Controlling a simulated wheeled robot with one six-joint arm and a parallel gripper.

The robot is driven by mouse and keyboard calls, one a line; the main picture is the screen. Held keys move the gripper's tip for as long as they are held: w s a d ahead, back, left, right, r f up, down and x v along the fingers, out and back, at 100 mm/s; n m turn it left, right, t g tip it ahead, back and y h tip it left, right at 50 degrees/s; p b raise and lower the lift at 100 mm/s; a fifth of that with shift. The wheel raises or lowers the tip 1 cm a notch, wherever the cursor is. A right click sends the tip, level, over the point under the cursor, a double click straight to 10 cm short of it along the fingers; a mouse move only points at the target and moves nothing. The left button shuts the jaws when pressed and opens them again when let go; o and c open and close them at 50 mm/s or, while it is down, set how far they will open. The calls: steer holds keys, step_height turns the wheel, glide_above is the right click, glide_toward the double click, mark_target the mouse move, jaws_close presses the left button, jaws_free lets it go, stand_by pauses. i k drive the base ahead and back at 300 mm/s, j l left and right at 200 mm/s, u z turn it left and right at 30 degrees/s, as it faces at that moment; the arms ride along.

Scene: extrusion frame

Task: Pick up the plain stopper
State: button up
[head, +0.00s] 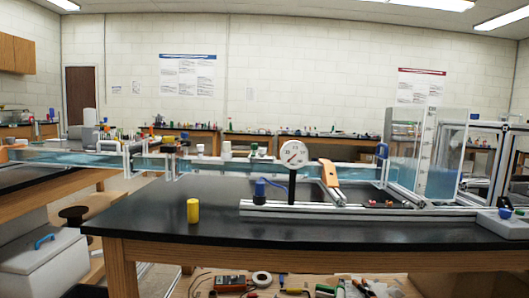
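I cannot tell for sure which thing is the plain stopper. A plain yellow cylinder (193,211) stands upright near the front left edge of the black table (150,213). Small white pieces, one short (200,150) and one larger (226,150), stand on the far rail of the water channel, with a green-topped piece (262,152) to their right. My gripper is not in view.
An aluminium extrusion frame (330,209) runs along the table's right half, carrying a round gauge (293,153), a blue-topped fitting (260,191) and an orange-brown piece (330,174). A clear water tank (428,155) stands at right. The tabletop around the yellow cylinder is clear.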

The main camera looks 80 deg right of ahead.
mark_target(226, 144)
steer(key=z, duration=1.9)
